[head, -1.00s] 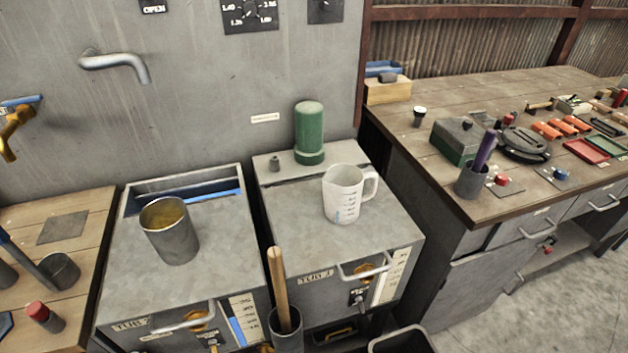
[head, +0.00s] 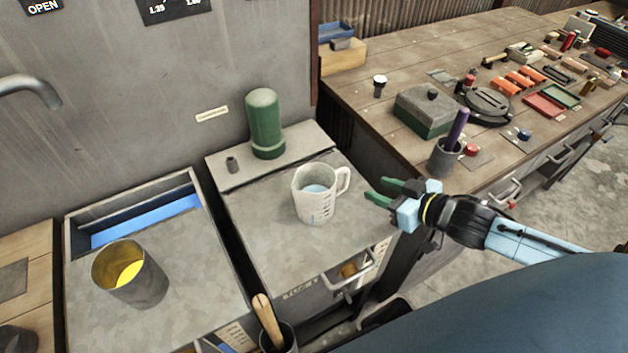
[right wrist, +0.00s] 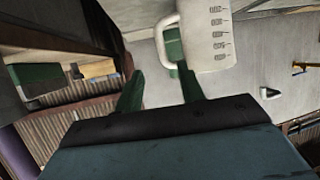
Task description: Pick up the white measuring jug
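The white measuring jug (head: 313,200) stands upright on the grey top of the right-hand tub cabinet (head: 268,243), its handle toward the right. Some bluish liquid shows inside it. My right gripper (head: 376,190), with green fingers, is just right of the handle, open and apart from the jug in the head view. In the right wrist view the jug (right wrist: 208,38) is ahead of the right gripper (right wrist: 158,82), whose two fingers are spread with nothing between them. The handle lies beyond the fingertips. My left gripper is not in view.
A metal cup with yellow contents (head: 137,275) stands on the left tub. A workbench (head: 400,60) with tools is at right. A wooden handle (head: 267,318) rises in front.

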